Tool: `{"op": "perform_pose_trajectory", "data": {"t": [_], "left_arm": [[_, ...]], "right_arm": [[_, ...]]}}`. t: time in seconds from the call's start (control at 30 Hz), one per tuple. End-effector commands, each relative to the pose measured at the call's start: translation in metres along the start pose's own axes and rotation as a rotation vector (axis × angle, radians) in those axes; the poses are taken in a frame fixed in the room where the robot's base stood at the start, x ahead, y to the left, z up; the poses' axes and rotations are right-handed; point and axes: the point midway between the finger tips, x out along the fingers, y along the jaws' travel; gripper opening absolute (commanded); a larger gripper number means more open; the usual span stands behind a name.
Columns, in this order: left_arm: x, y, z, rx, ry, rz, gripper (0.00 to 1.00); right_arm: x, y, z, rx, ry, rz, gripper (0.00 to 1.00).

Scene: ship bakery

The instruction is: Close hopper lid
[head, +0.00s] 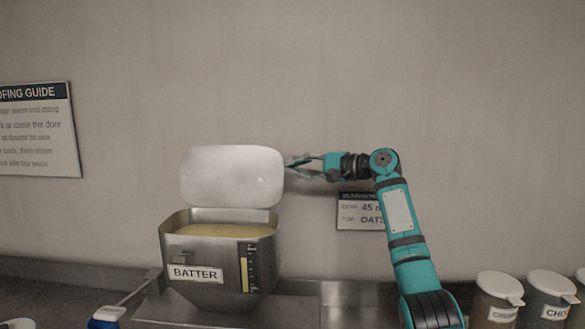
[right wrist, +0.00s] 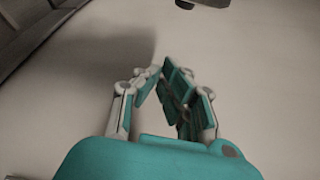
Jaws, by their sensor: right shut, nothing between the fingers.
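The steel batter hopper (head: 218,262) stands on a metal base left of centre in the head view, with pale yellow batter inside. Its pale lid (head: 232,177) is raised upright at the back of the hopper's mouth. My right gripper (head: 290,167) is at the lid's right edge, its fingers pointing left; whether they touch the lid cannot be told. The right wrist view also shows the right gripper (right wrist: 160,72), its fingers closed together and empty. My left gripper is not in view.
A wall sign (head: 357,211) hangs behind my right arm, and a proofing guide (head: 38,130) hangs at the left. Lidded ingredient containers (head: 494,298) stand at the lower right. The wall above is clear.

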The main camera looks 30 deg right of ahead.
Motion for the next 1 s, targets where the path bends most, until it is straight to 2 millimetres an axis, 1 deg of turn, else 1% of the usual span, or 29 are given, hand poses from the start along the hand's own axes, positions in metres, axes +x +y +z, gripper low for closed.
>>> {"op": "perform_pose_trajectory", "data": {"t": [0.03, 0.1, 0.2, 0.43, 0.5, 0.8, 1.0], "left_arm": [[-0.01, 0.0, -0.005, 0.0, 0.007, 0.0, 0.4], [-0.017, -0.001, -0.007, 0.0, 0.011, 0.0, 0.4], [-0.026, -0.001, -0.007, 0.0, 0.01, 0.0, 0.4], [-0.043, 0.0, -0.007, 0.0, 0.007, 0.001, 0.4], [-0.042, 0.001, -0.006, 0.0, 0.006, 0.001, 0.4], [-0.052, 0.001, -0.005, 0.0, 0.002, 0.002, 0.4], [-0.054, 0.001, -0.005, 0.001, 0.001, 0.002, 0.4]], "right_arm": [[0.011, -0.005, 0.003, 0.004, -0.003, 0.001, 0.0], [0.025, -0.005, 0.003, 0.003, -0.003, 0.002, 0.0], [0.044, -0.006, 0.003, 0.003, -0.003, 0.001, 0.0], [0.081, -0.005, 0.003, 0.002, -0.002, 0.002, 0.0], [0.075, -0.002, 0.007, -0.004, 0.002, 0.001, 0.0], [0.066, -0.002, 0.03, -0.002, 0.001, 0.001, 0.0], [0.064, -0.001, 0.037, 0.001, 0.001, 0.0, 0.0]]}}
